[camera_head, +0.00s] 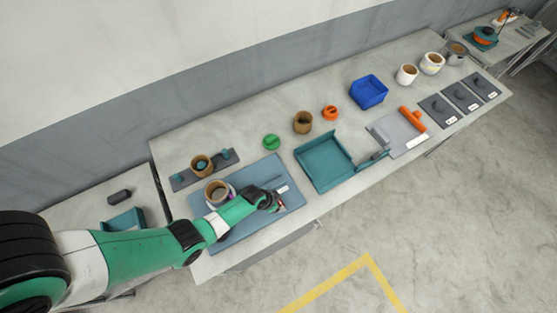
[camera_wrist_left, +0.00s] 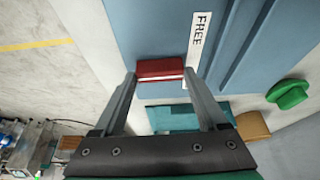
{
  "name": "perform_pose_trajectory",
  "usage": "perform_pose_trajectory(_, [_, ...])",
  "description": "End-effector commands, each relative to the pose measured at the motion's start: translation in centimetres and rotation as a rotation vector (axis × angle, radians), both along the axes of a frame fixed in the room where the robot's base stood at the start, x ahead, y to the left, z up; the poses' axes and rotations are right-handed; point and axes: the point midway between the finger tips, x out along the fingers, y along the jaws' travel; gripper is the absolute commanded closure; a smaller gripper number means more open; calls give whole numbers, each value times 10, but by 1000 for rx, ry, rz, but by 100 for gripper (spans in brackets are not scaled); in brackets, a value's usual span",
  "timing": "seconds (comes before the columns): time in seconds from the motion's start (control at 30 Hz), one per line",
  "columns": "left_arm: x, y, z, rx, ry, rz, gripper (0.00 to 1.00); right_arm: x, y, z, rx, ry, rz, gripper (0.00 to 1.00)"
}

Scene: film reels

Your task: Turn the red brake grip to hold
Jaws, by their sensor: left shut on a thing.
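The red brake grip (camera_wrist_left: 160,68) shows in the left wrist view as a short red block with a pale line along it, on a blue panel (camera_wrist_left: 145,25). My left gripper (camera_wrist_left: 161,77) is shut on it, one finger at each end. A white label reading FREE (camera_wrist_left: 200,38) lies right beside the grip. In the head view my left gripper (camera_head: 277,205) is low over the right part of the blue panel (camera_head: 236,238), and only a sliver of red shows at the fingers. A white label (camera_head: 283,188) lies just above it. My right gripper is not in view.
A brown reel pot (camera_head: 217,190) stands on the panel beside my left arm. A teal tray (camera_head: 325,183) lies right of the panel. A green knob (camera_head: 271,142), a brown pot (camera_head: 303,122) and a blue bin (camera_head: 369,92) stand farther back on the grey bench.

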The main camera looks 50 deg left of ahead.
Motion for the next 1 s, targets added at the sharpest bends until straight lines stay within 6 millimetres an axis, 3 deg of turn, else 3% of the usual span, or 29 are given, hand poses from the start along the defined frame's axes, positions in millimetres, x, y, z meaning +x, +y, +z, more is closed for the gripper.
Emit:
perform_pose_trajectory(0.3, [1,4,-2,0,0,-297,81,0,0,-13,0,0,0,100])
perform_pose_trajectory(0.6, [3,6,1,0,1,-568,81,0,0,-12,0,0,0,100])
perform_pose_trajectory(1.0, [4,7,-1,4,1,-796,81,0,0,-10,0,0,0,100])
